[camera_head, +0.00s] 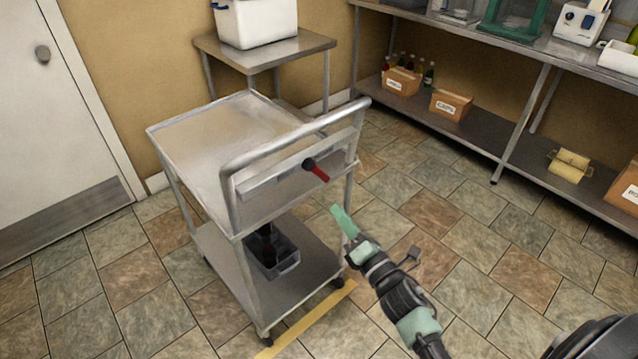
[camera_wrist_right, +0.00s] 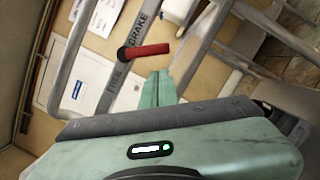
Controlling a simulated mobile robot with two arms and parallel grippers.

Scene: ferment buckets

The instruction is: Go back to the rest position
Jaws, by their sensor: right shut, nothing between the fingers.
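My right gripper (camera_head: 343,222) is in the lower middle of the head view, its green fingers shut and empty. It is apart from the metal cart (camera_head: 185,133), in front of the cart's handle side. The shut fingers also show in the right wrist view (camera_wrist_right: 158,88). A red brake lever (camera_head: 316,170) with a black pivot sits on the cart's near end panel, up and left of my gripper. In the right wrist view the red lever (camera_wrist_right: 150,50) lies just beyond the fingertips, beside the word BRAKE. My left gripper is not in view.
The cart's lower shelf holds a grey bin (camera_head: 273,262) with dark bottles. A steel table (camera_head: 315,42) with a white bucket (camera_head: 256,22) stands behind. Shelving (camera_head: 470,125) with boxes runs along the right. A yellow floor strip (camera_head: 310,322) lies by the cart; tiles to the right are clear.

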